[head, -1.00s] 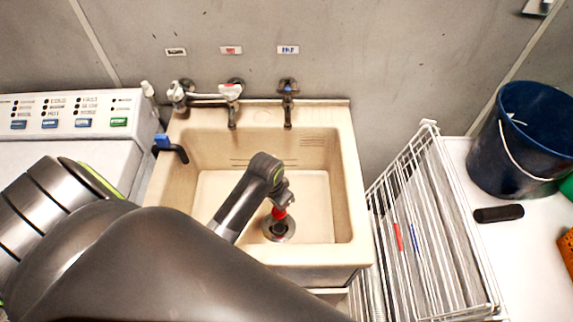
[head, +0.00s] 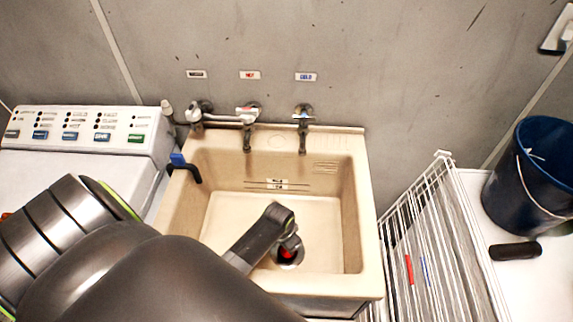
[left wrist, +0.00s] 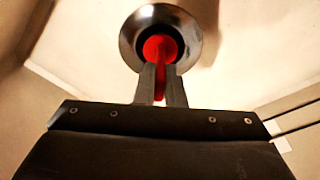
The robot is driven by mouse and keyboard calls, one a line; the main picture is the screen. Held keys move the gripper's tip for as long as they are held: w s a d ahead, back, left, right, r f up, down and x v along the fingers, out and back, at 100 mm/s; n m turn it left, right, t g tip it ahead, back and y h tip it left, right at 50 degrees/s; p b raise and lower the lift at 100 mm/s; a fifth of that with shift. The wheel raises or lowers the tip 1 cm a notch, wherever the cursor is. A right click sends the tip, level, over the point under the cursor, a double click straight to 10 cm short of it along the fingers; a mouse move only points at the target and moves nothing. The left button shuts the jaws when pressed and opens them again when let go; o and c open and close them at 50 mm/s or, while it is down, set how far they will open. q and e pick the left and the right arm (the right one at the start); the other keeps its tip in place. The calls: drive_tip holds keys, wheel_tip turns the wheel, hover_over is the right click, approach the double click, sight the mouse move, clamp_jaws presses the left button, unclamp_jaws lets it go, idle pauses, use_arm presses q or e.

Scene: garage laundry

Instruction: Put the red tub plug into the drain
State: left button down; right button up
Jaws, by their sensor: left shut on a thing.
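The red tub plug (head: 287,254) is at the drain in the floor of the beige sink (head: 225,215). In the left wrist view the plug (left wrist: 160,46) shows between the fingers and in line with the dark opening of the metal drain ring (left wrist: 130,40). I cannot tell whether it is seated in the drain or just above it. My left gripper (head: 289,246) points down into the sink and is shut on the plug's thin red upper part; its fingertips (left wrist: 160,84) show from above in the wrist view. My right gripper is not in view.
Taps (head: 303,130) line the sink's back edge, and a blue-handled lever (head: 183,165) sits at its left rim. A control-panelled machine (head: 85,135) stands left. A white wire rack (head: 440,240) and a dark blue bucket (head: 535,180) are at right. The sink floor around the drain looks clear.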

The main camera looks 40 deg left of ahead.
sight(283, 255)
use_arm(q)
drive_tip(key=shift+f, duration=0.3)
drive_tip(key=c, duration=1.5)
unclamp_jaws()
drive_tip(key=shift+r, duration=0.1)
drive_tip(key=shift+r, duration=0.6)
drive_tip(key=r, duration=0.3)
drive_tip(key=s+r, duration=0.1)
drive_tip(key=r, duration=0.7)
drive_tip(key=shift+s+a+r+p, duration=0.1)
drive_tip(key=shift+s+a+p, duration=0.1)
drive_tip(key=shift+s+p, duration=0.15)
